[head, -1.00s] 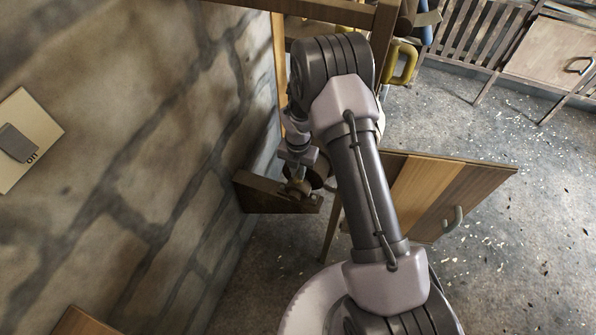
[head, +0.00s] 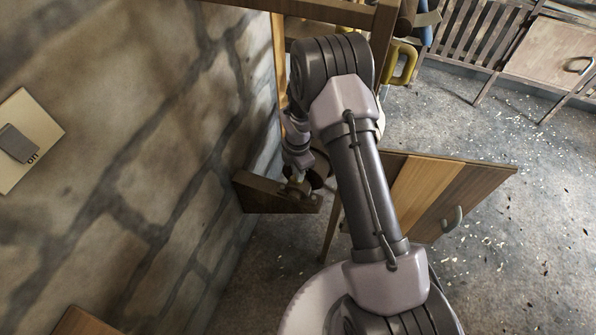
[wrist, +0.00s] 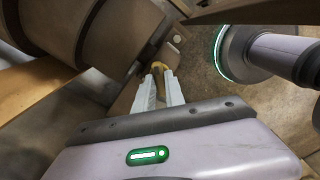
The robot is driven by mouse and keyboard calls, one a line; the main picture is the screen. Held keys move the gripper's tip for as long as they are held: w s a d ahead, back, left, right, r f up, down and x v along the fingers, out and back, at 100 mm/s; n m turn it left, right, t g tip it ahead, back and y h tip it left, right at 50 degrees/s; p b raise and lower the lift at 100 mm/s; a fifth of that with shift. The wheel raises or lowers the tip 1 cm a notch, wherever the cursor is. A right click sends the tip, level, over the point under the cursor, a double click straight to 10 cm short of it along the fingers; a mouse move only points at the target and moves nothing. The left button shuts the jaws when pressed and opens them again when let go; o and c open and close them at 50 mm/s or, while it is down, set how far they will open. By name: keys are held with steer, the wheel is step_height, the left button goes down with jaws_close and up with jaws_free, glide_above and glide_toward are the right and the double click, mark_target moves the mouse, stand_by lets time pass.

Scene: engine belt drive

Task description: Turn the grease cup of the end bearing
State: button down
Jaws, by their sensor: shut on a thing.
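The grease cup (wrist: 157,72) is a small brass-coloured piece between my fingertips in the wrist view. My gripper (wrist: 159,79) has its two pale fingers shut on it. In the head view my gripper (head: 297,178) reaches down to the end bearing, which sits on a brown wall bracket (head: 262,195). The cup itself is mostly hidden there by my wrist. The bearing's body shows only partly behind the fingers in the wrist view.
A large drum-like pulley (wrist: 108,28) is close to the left of my fingers in the wrist view. The stone wall (head: 150,170) stands close on the left. A wooden panel with a handle (head: 430,195) is right of my arm. Open floor lies beyond.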

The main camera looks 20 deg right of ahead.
steer(key=m, duration=0.7)
steer(key=shift+b, duration=0.3)
steer(key=m, duration=0.4)
steer(key=m+b, duration=0.1)
steer(key=m, duration=0.2)
steer(key=shift+m, duration=0.3)
steer(key=m, duration=0.3)
steer(key=shift+m+b, duration=0.3)
steer(key=m, duration=0.3)
steer(key=shift+m+b, duration=0.4)
steer(key=m+b, duration=0.1)
steer(key=m, duration=0.5)
steer(key=c, duration=1.4)
jaws_free()
